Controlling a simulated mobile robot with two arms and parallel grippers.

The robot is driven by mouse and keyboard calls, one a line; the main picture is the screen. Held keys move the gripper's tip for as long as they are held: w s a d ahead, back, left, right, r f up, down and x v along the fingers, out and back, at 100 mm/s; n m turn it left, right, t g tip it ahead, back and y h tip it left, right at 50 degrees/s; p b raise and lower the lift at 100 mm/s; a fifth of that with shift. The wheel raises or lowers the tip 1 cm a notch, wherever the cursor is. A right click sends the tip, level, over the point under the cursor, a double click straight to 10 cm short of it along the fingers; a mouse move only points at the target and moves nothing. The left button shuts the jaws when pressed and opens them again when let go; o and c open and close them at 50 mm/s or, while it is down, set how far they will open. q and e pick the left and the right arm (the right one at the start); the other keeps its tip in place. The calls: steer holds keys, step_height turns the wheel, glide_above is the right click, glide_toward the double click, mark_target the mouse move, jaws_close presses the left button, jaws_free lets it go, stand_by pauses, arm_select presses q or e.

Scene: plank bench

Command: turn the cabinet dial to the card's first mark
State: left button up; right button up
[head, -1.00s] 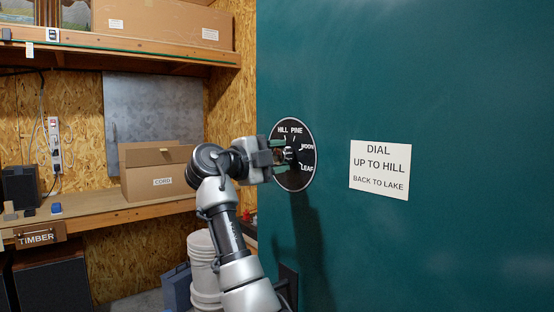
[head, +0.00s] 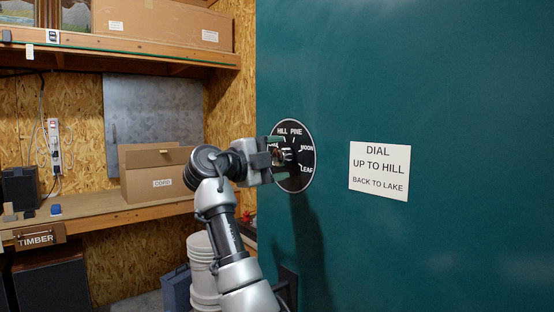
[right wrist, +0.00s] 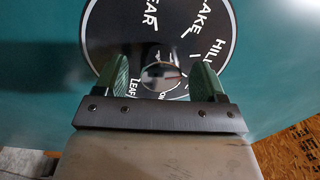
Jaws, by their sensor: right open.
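The cabinet dial (head: 306,177) is a black disc with a pale rim and white words on the teal cabinet face. HILL, PINE, MOON and LEAF show in the head view; my gripper covers its left part. BEAR, LAKE and HILL show on the dial in the right wrist view (right wrist: 180,22). The card (head: 379,170) reads "DIAL, UP TO HILL, BACK TO LAKE". My right gripper (head: 281,150) is open at the dial's centre. Its green fingers stand on either side of the round knob (right wrist: 160,75), apart from it as far as I can see. I cannot tell the mark it points to.
The teal cabinet face (head: 450,80) fills the right side. At left, a wooden shelf holds a cardboard box marked CORD (head: 150,175). White buckets (head: 203,265) and a blue-grey case (head: 176,288) stand below, behind my right arm.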

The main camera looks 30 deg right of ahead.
steer(key=a+b, duration=0.1)
steer(key=a, duration=0.9)
steer(key=shift+s+a+f+b, duration=0.2)
steer(key=shift+s+a+b, duration=0.1)
steer(key=shift+s, duration=0.1)
